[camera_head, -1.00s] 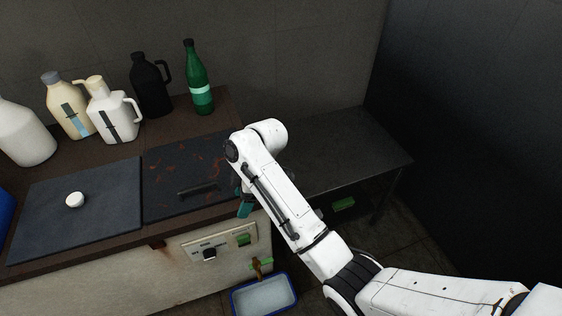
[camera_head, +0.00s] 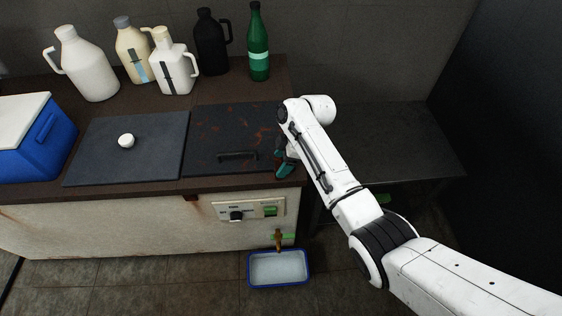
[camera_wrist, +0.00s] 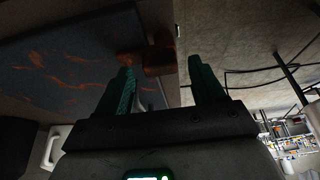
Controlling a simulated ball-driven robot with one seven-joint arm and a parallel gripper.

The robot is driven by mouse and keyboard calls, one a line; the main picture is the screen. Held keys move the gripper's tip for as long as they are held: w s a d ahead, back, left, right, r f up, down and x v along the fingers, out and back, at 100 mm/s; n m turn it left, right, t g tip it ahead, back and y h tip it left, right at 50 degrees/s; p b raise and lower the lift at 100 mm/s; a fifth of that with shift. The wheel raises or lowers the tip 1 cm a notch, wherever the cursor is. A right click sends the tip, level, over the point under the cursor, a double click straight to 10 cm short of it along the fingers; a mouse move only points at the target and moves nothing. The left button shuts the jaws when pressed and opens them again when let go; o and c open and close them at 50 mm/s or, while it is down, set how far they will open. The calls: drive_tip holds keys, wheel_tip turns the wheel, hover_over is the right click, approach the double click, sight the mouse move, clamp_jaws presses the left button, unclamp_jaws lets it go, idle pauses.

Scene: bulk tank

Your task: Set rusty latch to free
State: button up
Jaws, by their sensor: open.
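The rusty latch (camera_head: 191,197) is a small brown piece at the front edge of the tank top, below the seam between the two dark lids. What looks like the same rusty brown piece (camera_wrist: 158,55) shows in the wrist view, beyond and between my fingertips, apart from them as far as I can tell. My gripper (camera_head: 285,167) has teal fingers and hangs over the right front corner of the rust-marked lid (camera_head: 205,130). In the wrist view my gripper (camera_wrist: 163,72) is open with nothing between its fingers. The latch's exact setting is too small to tell.
A black handle (camera_head: 238,156) stands on the right lid, left of my gripper. A control panel (camera_head: 250,210), a tap (camera_head: 278,240) and a blue-rimmed basin (camera_head: 279,268) are below. Jugs and a green bottle (camera_head: 258,45) stand behind. A blue cooler (camera_head: 45,140) is at left.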

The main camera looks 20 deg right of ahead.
drive_tip(key=shift+a+f, duration=0.25)
drive_tip(key=shift+f, duration=0.3)
drive_tip(key=c, duration=1.1)
drive_tip(key=shift+o, duration=0.2)
